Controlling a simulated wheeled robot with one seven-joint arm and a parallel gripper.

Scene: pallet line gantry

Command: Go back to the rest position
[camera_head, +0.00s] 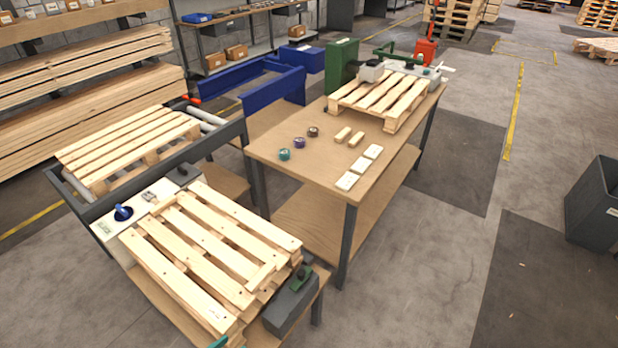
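My gripper and arm do not show in the head view, so I cannot see where the gripper is or whether it holds anything. A wooden table (320,176) stands in the middle. A small pallet (384,99) lies at its far end, beside a green box-like part (341,64). A second pallet (205,250) lies on a low bench in the front. A third pallet (130,140) lies on a dark-framed conveyor (225,134) at the left.
Several small round pieces, wooden blocks and pale plates (358,167) lie on the table. A dark bin (597,205) stands on the floor at the right. Blue rails (275,97) run behind the table. The floor (450,240) between table and bin is clear.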

